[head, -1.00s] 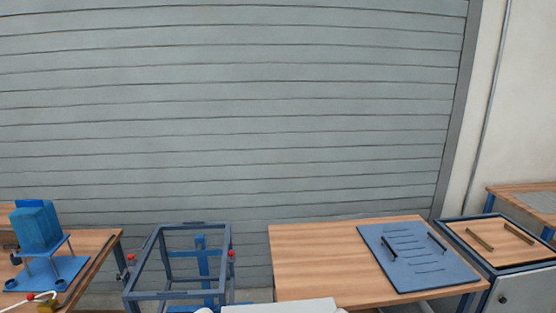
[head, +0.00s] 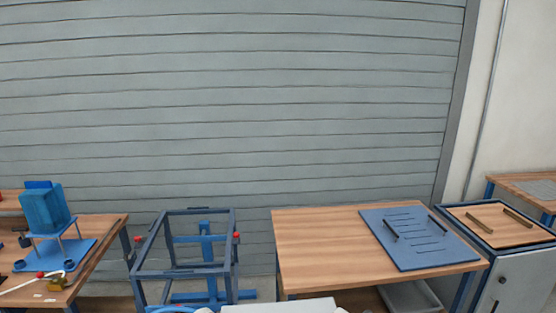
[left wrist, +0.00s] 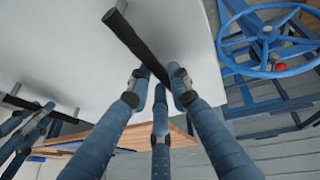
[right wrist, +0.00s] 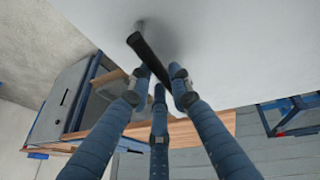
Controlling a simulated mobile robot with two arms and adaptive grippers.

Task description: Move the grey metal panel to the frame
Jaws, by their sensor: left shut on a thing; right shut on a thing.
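The grey metal panel (left wrist: 175,30) is a pale, flat sheet with dark bar handles, and it also fills the upper right wrist view (right wrist: 230,40). My left gripper (left wrist: 158,85) is shut on one handle (left wrist: 132,38). My right gripper (right wrist: 160,82) is shut on the other handle (right wrist: 148,55). The frame (head: 185,272) is an open blue stand left of centre in the head view, apart from the panel. Part of it, with a blue handwheel (left wrist: 268,35), shows in the left wrist view. My grippers are not visible in the head view.
A wooden table (head: 325,240) right of the frame carries a blue slotted plate (head: 425,250) with dark handles. A cabinet (head: 515,285) stands at the far right. A bench (head: 95,240) with a blue fixture (head: 45,210) is at the left. A gap separates frame and table.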

